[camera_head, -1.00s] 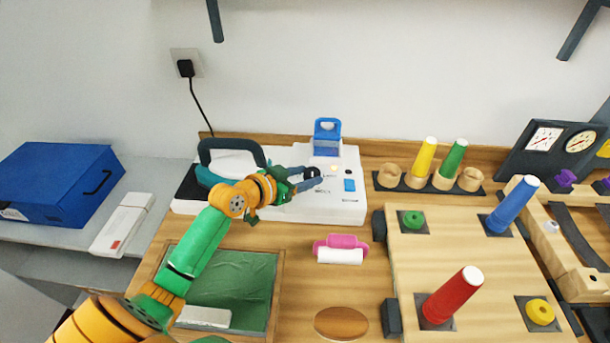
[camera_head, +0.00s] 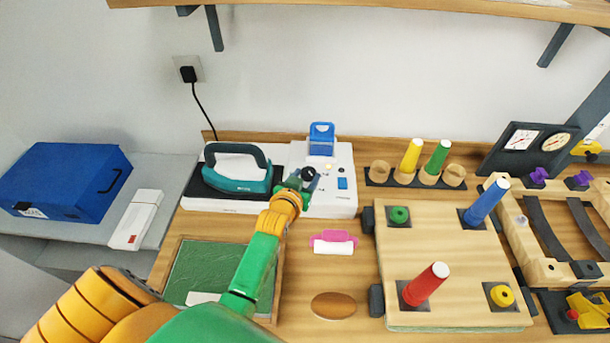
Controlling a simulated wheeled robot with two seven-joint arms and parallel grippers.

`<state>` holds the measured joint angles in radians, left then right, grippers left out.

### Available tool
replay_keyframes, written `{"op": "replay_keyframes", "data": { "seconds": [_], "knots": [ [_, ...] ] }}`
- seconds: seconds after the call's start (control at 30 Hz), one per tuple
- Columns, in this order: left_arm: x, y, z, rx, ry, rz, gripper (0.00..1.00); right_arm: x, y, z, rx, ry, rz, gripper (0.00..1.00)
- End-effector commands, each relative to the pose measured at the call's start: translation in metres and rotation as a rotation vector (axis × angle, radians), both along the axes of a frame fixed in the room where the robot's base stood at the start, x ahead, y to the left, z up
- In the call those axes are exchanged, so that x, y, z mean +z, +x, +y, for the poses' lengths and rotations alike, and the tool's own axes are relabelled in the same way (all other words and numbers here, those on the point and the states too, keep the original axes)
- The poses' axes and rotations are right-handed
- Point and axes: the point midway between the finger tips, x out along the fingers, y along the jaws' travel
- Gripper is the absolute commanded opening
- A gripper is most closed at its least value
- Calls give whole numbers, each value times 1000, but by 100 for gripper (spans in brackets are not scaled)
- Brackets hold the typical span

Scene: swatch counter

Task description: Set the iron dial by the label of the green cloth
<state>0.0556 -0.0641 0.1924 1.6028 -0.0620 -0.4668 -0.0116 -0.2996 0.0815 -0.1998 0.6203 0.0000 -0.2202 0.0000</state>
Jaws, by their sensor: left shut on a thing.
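The teal iron (camera_head: 237,168) rests on its dark plate at the left of a white station (camera_head: 328,202). A small black dial (camera_head: 309,173) sits on the station's top, right of the iron. My left gripper (camera_head: 304,180) reaches it from below and is shut on it; the jaws and arm partly hide the dial, and its setting cannot be read. The green cloth (camera_head: 212,268) lies flat in a wooden tray at lower left. Its white label (camera_head: 203,298) is partly hidden by my arm, and no marking is legible. My right gripper is not in view.
A blue holder (camera_head: 321,139) stands at the station's back. A pink and white roller (camera_head: 333,242) and a brown oval (camera_head: 333,306) lie in front. A wooden board (camera_head: 450,265) with coloured spools fills the right. A blue box (camera_head: 65,180) stands far left.

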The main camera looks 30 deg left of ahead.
Motion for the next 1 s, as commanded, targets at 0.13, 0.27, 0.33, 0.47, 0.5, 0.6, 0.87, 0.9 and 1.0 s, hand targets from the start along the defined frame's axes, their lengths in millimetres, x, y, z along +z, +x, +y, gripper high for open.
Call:
{"op": "replay_keyframes", "data": {
  "seconds": [0.13,0.27,0.33,0.47,0.5,0.6,0.87,0.9,1.0],
  "knots": [
    [1,0,0,-1,2,-2,83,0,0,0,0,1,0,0],
    [0,0,0,-1,2,-1,83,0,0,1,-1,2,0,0],
    [0,0,0,0,1,-1,83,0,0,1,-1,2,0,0],
    [1,-3,0,-2,1,0,83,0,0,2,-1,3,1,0],
    [3,-5,-1,-1,1,-1,83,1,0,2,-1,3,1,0],
    [8,-19,-4,-1,1,0,83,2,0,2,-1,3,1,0],
    [24,-58,-11,-1,1,0,83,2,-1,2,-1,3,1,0],
    [26,-61,-12,-1,1,0,83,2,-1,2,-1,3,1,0],
    [27,-64,-12,-1,1,0,83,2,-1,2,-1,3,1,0]
  ]
}}
